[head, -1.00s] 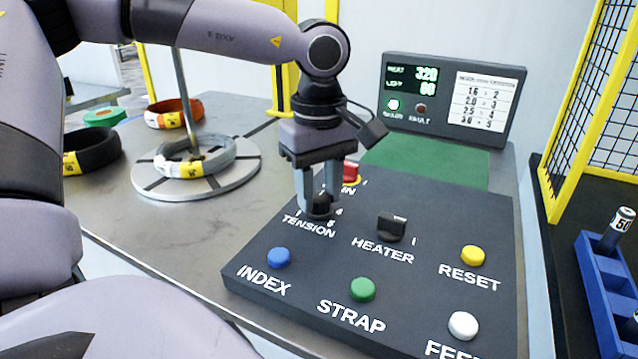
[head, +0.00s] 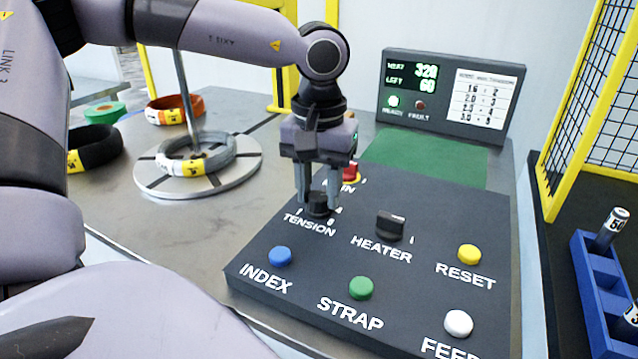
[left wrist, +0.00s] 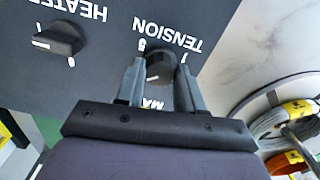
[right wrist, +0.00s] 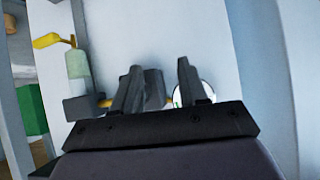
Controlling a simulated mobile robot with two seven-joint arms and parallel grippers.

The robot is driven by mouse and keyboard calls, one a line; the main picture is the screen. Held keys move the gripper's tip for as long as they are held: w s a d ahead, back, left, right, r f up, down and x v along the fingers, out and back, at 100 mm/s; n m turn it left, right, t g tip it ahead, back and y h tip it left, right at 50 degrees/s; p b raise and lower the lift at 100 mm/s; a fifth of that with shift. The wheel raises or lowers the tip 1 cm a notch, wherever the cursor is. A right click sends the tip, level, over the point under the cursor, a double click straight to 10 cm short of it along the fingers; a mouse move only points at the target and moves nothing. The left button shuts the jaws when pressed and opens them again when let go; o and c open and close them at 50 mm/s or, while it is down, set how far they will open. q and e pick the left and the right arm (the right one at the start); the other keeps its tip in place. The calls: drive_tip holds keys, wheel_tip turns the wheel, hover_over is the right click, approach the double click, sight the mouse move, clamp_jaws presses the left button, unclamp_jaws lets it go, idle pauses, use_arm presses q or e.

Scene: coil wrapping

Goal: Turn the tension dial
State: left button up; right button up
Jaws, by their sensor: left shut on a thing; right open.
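The tension dial (head: 318,205) is a black knob on the dark control panel (head: 400,262), above the label TENSION. My left gripper (head: 318,198) points down over it with its fingers on either side, shut on the dial. The finger and dial hide part of the scale. My right gripper (right wrist: 158,85) is open and empty in the right wrist view, facing a pale wall. It is outside the head view.
The black heater knob (head: 391,225) is just right of the dial. The red main switch (head: 350,173) is close behind. Blue (head: 280,256), green (head: 361,288), yellow (head: 469,254) and white (head: 459,323) buttons lie nearer. A display (head: 450,95) stands behind; a coil turntable (head: 197,185) is left.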

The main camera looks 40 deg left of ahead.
sight(319, 195)
use_arm(q)
drive_tip(key=shift+m, duration=0.6)
drive_tip(key=o, duration=1)
drive_tip(key=shift+r+p, duration=0.6)
drive_tip(key=shift+r, duration=3.05)
